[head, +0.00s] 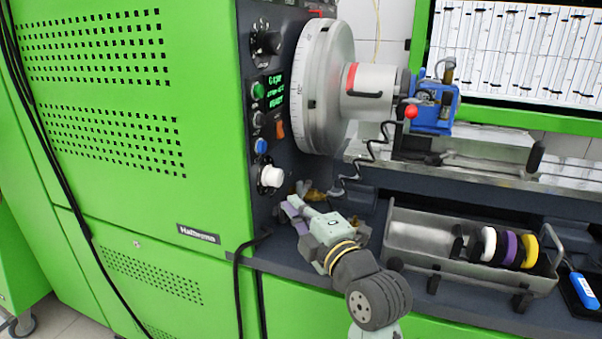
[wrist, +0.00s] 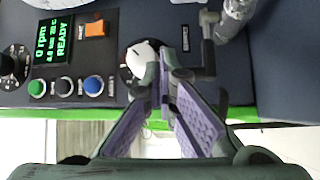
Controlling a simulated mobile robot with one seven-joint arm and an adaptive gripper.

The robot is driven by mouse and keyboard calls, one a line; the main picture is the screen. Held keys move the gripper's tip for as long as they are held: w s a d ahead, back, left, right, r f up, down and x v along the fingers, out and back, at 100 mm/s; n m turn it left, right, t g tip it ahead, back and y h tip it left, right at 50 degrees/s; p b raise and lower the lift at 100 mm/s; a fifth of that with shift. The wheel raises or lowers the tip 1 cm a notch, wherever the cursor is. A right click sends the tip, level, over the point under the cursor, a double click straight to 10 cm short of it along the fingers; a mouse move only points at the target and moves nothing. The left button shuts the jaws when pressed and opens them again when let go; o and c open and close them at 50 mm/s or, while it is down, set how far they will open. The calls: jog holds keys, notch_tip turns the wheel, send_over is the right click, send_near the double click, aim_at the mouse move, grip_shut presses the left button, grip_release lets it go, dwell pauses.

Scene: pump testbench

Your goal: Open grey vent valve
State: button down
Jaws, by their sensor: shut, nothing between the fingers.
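My gripper (head: 290,207) is in front of the lower right part of the control panel, with its purple-padded fingers pointing toward it. In the wrist view the fingertips (wrist: 165,62) are together and hold nothing. A dark grey lever-like fitting (wrist: 208,48), which looks like the vent valve, is just to the right of the fingertips, joined to a silver part. A small label plate (wrist: 185,38) lies between it and the white knob (wrist: 140,55). The fingertips overlap the white knob's right edge in view; contact cannot be told. In the head view my gripper hides most of the valve area.
The green cabinet (head: 100,195) fills the left. Panel buttons and an orange switch (wrist: 97,29) sit left of the knob. A metal tray (head: 420,235) with coloured rings stands right of my arm. Brass fittings (head: 313,192) are behind my gripper. Black cables (head: 237,285) hang below.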

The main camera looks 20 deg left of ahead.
jog(key=shift+w+d+f+n+h, duration=0.25)
jog(key=shift+w+d+f, duration=0.2)
jog(key=shift+d, duration=0.15)
jog(key=shift+w+d+f+n+h, duration=0.15)
jog(key=shift+w+d+f+h, duration=0.15)
jog(key=shift+d+f, duration=0.25)
jog(key=shift+r, duration=0.15)
jog(key=p+x, duration=0.4)
jog(key=x, duration=0.5)
jog(key=shift+a+r, duration=0.1)
jog(key=shift+w+a, duration=0.3)
jog(key=shift+d+f+b, duration=0.2)
jog(key=shift+b, duration=0.15)
